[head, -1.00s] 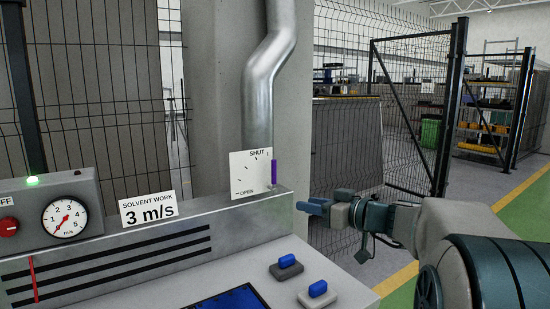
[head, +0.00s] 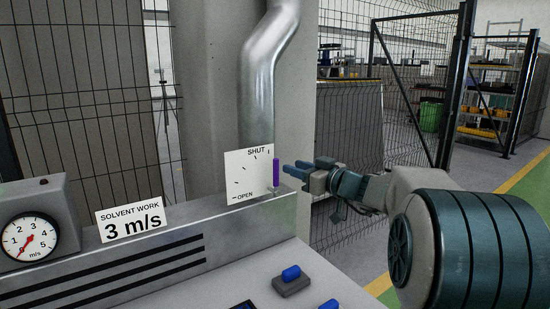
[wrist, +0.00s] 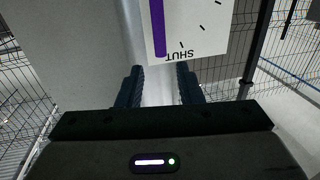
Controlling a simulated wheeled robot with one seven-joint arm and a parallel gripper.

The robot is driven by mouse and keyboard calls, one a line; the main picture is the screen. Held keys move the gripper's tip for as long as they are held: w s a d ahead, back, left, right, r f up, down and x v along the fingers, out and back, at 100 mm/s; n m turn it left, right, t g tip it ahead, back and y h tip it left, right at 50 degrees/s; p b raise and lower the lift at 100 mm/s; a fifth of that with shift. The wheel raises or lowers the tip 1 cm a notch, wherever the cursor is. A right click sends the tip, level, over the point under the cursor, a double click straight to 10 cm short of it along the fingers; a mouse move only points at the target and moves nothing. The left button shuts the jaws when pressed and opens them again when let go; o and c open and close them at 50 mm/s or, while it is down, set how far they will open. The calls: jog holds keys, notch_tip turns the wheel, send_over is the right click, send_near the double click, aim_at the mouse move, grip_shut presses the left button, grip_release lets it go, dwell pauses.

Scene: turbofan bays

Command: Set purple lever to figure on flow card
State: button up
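The purple lever (head: 276,172) stands upright at the right edge of a white scale plate (head: 247,178) marked SHUT at top and OPEN at bottom. The flow card (head: 130,220) reads "SOLVENT WORK 3 m/s". The round m/s gauge (head: 28,237) has its red needle at the low end, pointing lower left. My gripper (head: 289,168) is just right of the lever at similar height, apparently not touching. In the wrist view, my gripper (wrist: 159,86) is open and empty; the lever (wrist: 157,28) appears inverted beyond the fingertips, in line with the gap between them.
A silver duct (head: 258,95) rises behind the plate against a grey pillar. Blue switches (head: 291,272) sit on the bench top below. The slotted metal panel (head: 180,245) runs left. Wire mesh fencing stands behind and right of my arm.

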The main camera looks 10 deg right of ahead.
aim_at(278, 162)
jog(key=p+x, duration=0.1)
jog(key=x, duration=0.7)
jog(key=shift+p, duration=0.35)
grip_shut()
